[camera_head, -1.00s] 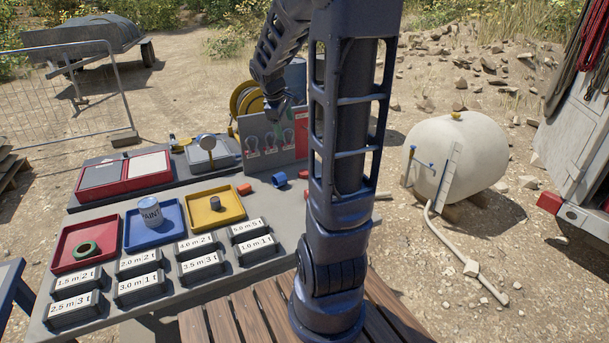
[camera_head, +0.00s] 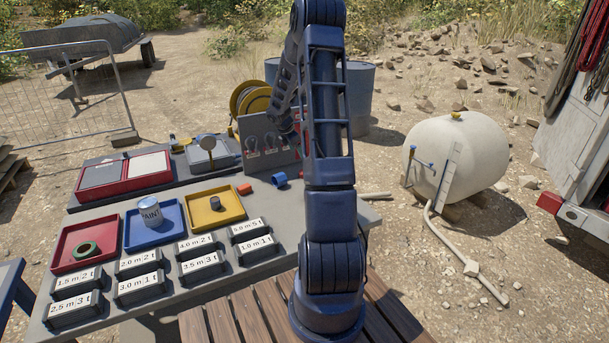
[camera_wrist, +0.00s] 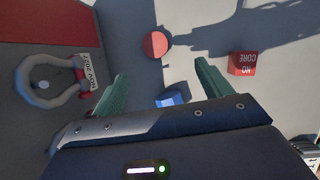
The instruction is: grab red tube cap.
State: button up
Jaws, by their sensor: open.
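The red tube cap (camera_wrist: 155,44) shows as a round red disc on the grey bench top in the wrist view. My gripper (camera_wrist: 160,68) is open, with its two green fingers spread apart. The cap lies beyond the fingertips, between their lines and a little nearer the left one, and nothing is held. A blue ring-like piece (camera_wrist: 170,100) lies nearer, partly hidden by the gripper body; it also shows in the head view (camera_head: 279,180).
A red block marked "NO CORE" (camera_wrist: 243,64) lies right of the right finger. A shackle (camera_wrist: 50,82) with a tag hangs on an upright panel (camera_head: 283,152) at the left. Red, blue and yellow trays (camera_head: 232,217) and labelled blocks fill the bench's left side.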

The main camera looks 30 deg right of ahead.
notch_tip(320, 180, down, 4)
jog(key=w+d+n, duration=0.1)
jog(key=d, duration=0.1)
send_over(301, 173)
notch_tip(301, 173, down, 5)
jog(key=shift+s+r, duration=0.1)
jog(key=shift+r, duration=0.05)
jog(key=shift+a+x, duration=0.15)
jog(key=shift+x, duration=1.1)
jog(key=shift+a+x, duration=0.1)
jog(key=shift+x, duration=1.15)
jog(key=shift+a, duration=0.1)
jog(key=c, duration=1)
jog(key=shift+c, duration=0.2)
